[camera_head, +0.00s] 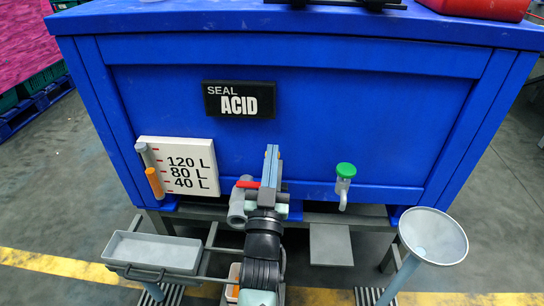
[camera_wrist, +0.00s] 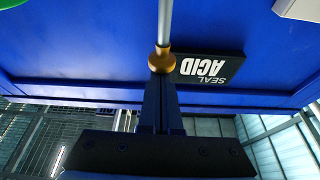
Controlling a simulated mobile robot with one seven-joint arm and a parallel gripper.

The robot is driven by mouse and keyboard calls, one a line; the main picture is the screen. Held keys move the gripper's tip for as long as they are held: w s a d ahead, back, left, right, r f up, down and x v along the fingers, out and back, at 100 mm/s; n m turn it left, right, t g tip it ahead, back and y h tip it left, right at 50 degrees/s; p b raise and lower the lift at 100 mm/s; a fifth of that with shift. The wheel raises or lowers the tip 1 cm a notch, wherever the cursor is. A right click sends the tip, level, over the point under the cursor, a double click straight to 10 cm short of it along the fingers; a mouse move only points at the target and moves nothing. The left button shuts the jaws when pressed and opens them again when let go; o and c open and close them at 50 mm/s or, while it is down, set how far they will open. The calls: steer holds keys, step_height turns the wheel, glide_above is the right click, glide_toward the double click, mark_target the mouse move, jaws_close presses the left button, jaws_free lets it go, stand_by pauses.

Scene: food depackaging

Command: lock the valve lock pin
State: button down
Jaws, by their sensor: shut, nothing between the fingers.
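The grey valve (camera_head: 238,207) with a red handle (camera_head: 247,184) sits low on the front of the blue tank. My gripper (camera_head: 271,152) is shut and empty, upright in front of the tank, just right of the red handle. In the wrist view, a metal rod (camera_wrist: 165,22) ends in a brass-coloured knob (camera_wrist: 161,60). My shut fingertips (camera_wrist: 160,82) point at this knob, at or very near it; I cannot tell whether they touch. Which part is the lock pin is not clear. My arm and gripper hide part of the valve in the head view.
The blue tank (camera_head: 330,110) fills the middle, with an acid sign (camera_head: 239,99) and a level board (camera_head: 197,151). A green-topped tap (camera_head: 344,171) is to the right, a funnel (camera_head: 433,236) at the lower right. A grey tray (camera_head: 152,252) stands at the lower left.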

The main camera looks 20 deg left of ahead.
step_height(320, 180, down, 4)
steer(key=b, duration=0.2)
steer(key=shift+r+b, duration=0.15)
steer(key=shift+b, duration=0.25)
step_height(320, 180, up, 5)
steer(key=p, duration=0.4)
steer(key=p+v, duration=0.1)
steer(key=v, duration=0.9)
steer(key=shift+f+p, duration=0.25)
steer(key=shift+p, duration=0.1)
steer(key=shift+s+d, duration=0.1)
steer(key=shift+d, duration=0.05)
